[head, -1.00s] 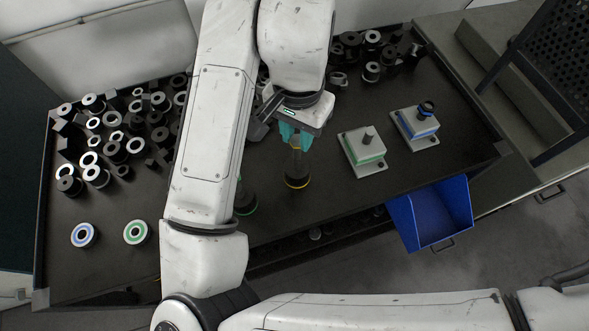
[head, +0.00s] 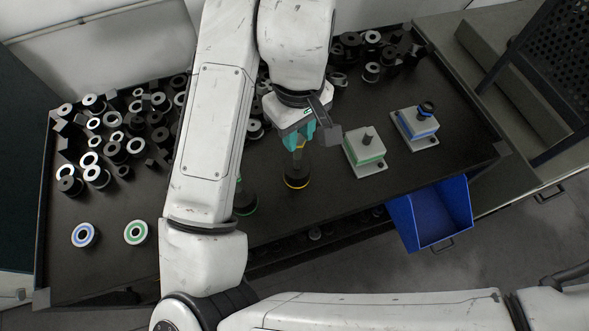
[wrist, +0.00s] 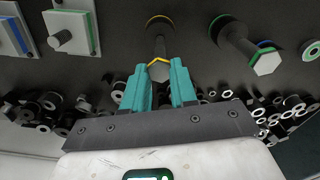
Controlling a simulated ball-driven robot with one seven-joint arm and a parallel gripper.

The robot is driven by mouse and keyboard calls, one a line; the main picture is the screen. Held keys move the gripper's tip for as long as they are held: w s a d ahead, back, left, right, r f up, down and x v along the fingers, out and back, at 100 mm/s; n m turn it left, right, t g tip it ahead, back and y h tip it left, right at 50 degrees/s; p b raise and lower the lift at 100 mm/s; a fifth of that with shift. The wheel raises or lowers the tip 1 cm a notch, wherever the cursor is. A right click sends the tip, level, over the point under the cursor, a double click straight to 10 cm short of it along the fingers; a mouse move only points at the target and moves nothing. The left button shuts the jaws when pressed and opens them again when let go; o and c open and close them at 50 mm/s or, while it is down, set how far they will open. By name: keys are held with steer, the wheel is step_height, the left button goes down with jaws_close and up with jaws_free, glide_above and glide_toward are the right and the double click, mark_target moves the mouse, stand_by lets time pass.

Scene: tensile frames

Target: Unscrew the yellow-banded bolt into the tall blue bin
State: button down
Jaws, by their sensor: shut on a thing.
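The yellow-banded bolt (head: 297,180) stands upright on the dark tabletop, its yellow ring low around its round base. In the wrist view its shank (wrist: 159,45) runs toward my gripper, and a yellow edge shows by its hex head (wrist: 159,71). My gripper (head: 298,138) points down from above with its teal fingers shut on the bolt's upper end. The fingers partly hide that end in the head view. The blue bin (head: 402,222) hangs at the table's front edge, right of the bolt, its open top facing up.
A green-banded bolt (head: 245,203) stands left, partly behind my arm. Green-banded (head: 364,147) and blue-banded (head: 416,124) blocks sit right. Loose dark parts crowd the back and left. Two ringed discs (head: 136,232) lie front left. Tabletop between bolt and bin is mostly clear.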

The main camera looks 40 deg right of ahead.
steer(key=shift+r+p, duration=0.7)
steer(key=shift+p, duration=0.05)
steer(key=shift+r, duration=0.1)
step_height(320, 180, up, 4)
steer(key=p, duration=0.4)
steer(key=shift+p, duration=0.4)
